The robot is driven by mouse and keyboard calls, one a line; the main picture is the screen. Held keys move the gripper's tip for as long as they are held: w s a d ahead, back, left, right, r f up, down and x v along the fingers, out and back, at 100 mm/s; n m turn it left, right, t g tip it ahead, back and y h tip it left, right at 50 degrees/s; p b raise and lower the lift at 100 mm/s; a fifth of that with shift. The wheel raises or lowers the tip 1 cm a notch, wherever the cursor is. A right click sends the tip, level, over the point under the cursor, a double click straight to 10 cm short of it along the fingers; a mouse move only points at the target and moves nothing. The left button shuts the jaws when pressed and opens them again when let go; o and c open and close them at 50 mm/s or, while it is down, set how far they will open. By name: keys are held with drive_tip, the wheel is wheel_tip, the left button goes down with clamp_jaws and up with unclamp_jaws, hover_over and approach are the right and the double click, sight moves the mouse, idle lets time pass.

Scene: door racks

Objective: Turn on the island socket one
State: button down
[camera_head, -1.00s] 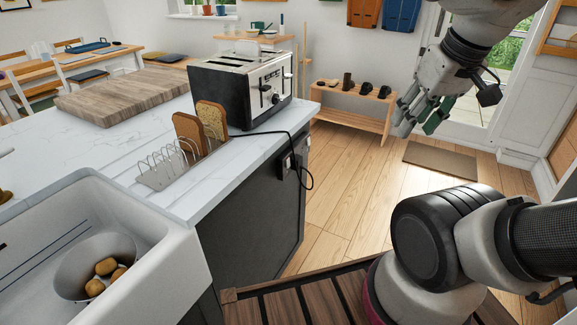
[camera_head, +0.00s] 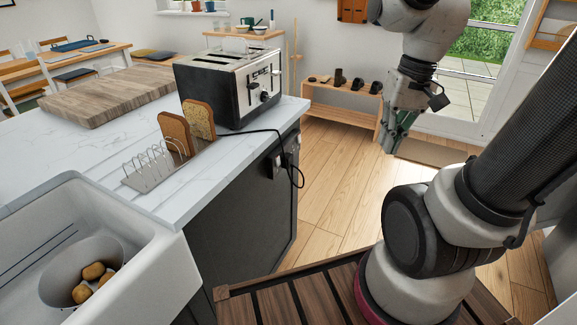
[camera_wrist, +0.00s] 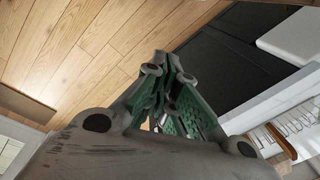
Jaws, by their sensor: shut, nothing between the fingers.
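The island's socket (camera_head: 281,163) is on the dark side panel of the white-topped island (camera_head: 245,215), just below the counter edge. A black plug and cable (camera_head: 299,172) hang there, and the switches are too small to read. My gripper (camera_head: 390,146) is to the right of the island, over the floor, apart from the socket. Its green-padded fingers are shut and empty. The wrist view shows my gripper (camera_wrist: 167,62) with the dark island panel (camera_wrist: 228,50) to its right; I cannot make out the socket there.
A toaster (camera_head: 230,87), a rack with toast (camera_head: 160,165) and a wooden board (camera_head: 108,97) stand on the counter. A sink (camera_head: 150,265) with a bowl is at left. A low shoe bench (camera_head: 342,105) is behind. Floor between island and gripper is clear.

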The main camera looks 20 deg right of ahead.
sight(278, 161)
drive_tip(key=w+a+f+m+t+y, duration=0.2)
drive_tip(key=w+f+m, duration=0.6)
drive_tip(key=w+m, duration=0.3)
drive_tip(key=w+a+f+m+t+y, duration=0.2)
drive_tip(key=w+f+m, duration=0.6)
drive_tip(key=m, duration=0.5)
drive_tip(key=w+a, duration=0.1)
drive_tip(key=w, duration=0.1)
drive_tip(key=shift+w+a+f+m+t, duration=0.3)
drive_tip(key=shift+w+t, duration=0.05)
drive_tip(key=shift+t, duration=0.05)
drive_tip(key=shift+w+a+r+x, duration=0.25)
drive_tip(key=shift+a+r+x, duration=0.05)
drive_tip(key=shift+x, duration=1.85)
drive_tip(key=shift+w+a+r+x, duration=0.3)
drive_tip(key=shift+x, duration=1.8)
drive_tip(key=shift+w+a+r+x, duration=0.25)
drive_tip(key=shift+a+r+x, duration=0.05)
drive_tip(key=shift+x, duration=1.85)
